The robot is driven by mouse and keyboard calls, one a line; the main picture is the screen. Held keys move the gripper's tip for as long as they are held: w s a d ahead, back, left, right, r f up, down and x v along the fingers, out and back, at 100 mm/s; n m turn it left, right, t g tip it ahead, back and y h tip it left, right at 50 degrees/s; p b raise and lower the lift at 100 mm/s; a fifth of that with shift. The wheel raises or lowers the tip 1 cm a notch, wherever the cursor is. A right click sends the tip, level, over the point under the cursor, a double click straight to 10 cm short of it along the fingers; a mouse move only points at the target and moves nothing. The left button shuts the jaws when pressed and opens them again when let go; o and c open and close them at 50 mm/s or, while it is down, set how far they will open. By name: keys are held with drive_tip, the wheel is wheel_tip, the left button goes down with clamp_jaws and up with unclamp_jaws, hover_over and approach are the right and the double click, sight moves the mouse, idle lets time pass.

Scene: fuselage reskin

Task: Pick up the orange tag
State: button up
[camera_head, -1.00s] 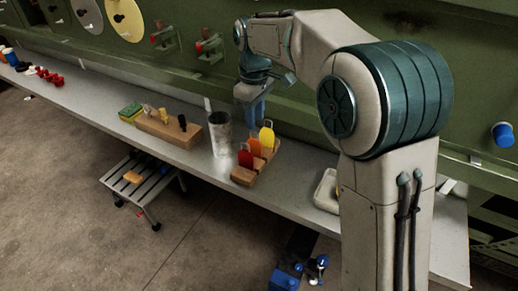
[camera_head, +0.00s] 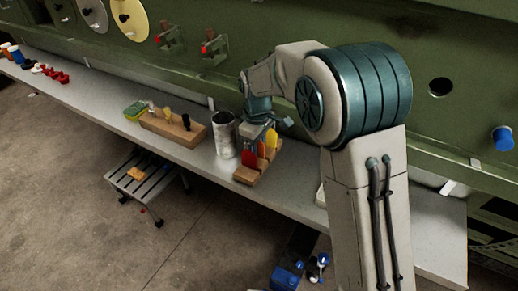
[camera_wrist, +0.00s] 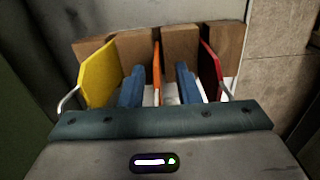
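The orange tag (camera_wrist: 157,68) stands upright, edge-on, in the wooden rack (camera_wrist: 178,43) in the wrist view. A yellow tag (camera_wrist: 102,69) is left of it and a red tag (camera_wrist: 210,70) right of it. My gripper (camera_wrist: 158,90) has its two blue fingers apart, one on each side of the orange tag. The fingers do not appear to touch it. In the head view my gripper (camera_head: 256,142) is low over the rack (camera_head: 246,176), between the red tag (camera_head: 249,154) and the yellow tag (camera_head: 271,138). The orange tag is mostly hidden there.
A grey metal cup (camera_head: 224,138) stands close left of the rack. A wooden block with tools (camera_head: 172,131) and a green sponge (camera_head: 135,109) lie further left on the bench (camera_head: 105,105). The green fuselage wall (camera_head: 280,25) rises behind.

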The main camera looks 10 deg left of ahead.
clamp_jaws()
drive_tip(key=shift+r, duration=0.1)
